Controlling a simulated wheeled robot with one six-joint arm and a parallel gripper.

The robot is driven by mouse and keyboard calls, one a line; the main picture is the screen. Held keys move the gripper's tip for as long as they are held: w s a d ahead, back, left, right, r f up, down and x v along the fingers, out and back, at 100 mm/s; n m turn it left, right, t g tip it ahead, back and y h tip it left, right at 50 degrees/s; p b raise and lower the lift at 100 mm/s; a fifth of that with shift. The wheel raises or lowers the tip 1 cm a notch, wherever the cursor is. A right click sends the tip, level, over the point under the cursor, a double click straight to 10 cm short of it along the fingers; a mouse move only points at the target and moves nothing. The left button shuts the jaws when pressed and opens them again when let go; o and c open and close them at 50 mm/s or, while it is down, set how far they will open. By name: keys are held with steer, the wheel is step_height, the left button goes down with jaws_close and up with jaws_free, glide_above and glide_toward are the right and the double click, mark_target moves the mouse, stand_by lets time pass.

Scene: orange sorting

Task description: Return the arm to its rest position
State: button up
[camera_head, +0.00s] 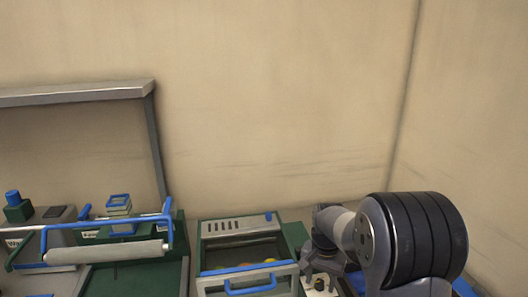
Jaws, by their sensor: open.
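My arm stands at the right of the head view, its large dark ribbed joint close to the camera. The arm reaches left from there and its wrist bends down. My gripper (319,282) is at the low end of the wrist, just right of the grey and green bin (247,284). It points down and is open, with nothing seen between its fingers. The fingers are small and partly lost against the things behind them. Small parts of orange and yellow round fruit (270,261) show inside the bin, mostly hidden by its blue-edged front wall.
At the left stands a green and grey station with a pale roller (106,253) and blue side arms. A grey frame (76,95) rises behind it. A blue thing shows partly behind my arm. Bare beige walls close the back and right; the space above the bin is clear.

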steer(key=m, duration=0.6)
stand_by(0.4)
